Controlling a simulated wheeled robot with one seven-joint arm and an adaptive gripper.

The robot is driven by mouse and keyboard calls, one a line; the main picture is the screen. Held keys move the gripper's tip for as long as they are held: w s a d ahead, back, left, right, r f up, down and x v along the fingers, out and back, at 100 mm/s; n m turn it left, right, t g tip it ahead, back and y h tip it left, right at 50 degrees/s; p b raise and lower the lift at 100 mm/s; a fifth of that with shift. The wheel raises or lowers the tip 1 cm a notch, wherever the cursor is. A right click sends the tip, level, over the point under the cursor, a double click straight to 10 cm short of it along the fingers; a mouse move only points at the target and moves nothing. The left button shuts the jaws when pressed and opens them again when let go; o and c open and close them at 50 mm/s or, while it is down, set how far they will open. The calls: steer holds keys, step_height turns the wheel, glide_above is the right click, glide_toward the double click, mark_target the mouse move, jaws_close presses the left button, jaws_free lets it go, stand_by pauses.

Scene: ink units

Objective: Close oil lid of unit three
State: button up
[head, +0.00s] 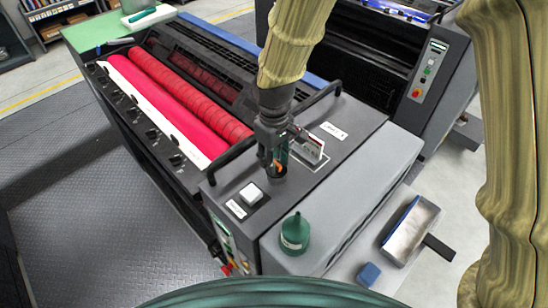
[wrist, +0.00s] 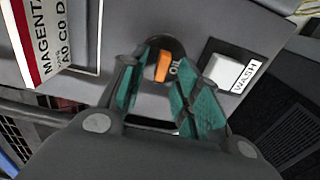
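In the head view the orange tab (head: 279,167) shows just below my gripper (head: 274,164). My gripper also shows in the wrist view (wrist: 168,75), with its two teal fingers spread on either side of the tab. Gaps show between the tab and the fingers, so it looks open and not closed on the tab. The fingers partly cover the fitting, and I cannot tell whether the lid lies fully flat.
A white WASH square (wrist: 222,72) sits right of the port. A magenta label card (wrist: 47,38) stands at left. In the head view, a green oil can (head: 295,233) stands on the unit's lower ledge. Black handrails (head: 232,158) and pink-red rollers (head: 185,90) lie nearby.

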step_height(320, 180, up, 12)
stand_by(0.5)
steer(key=shift+f, duration=0.1)
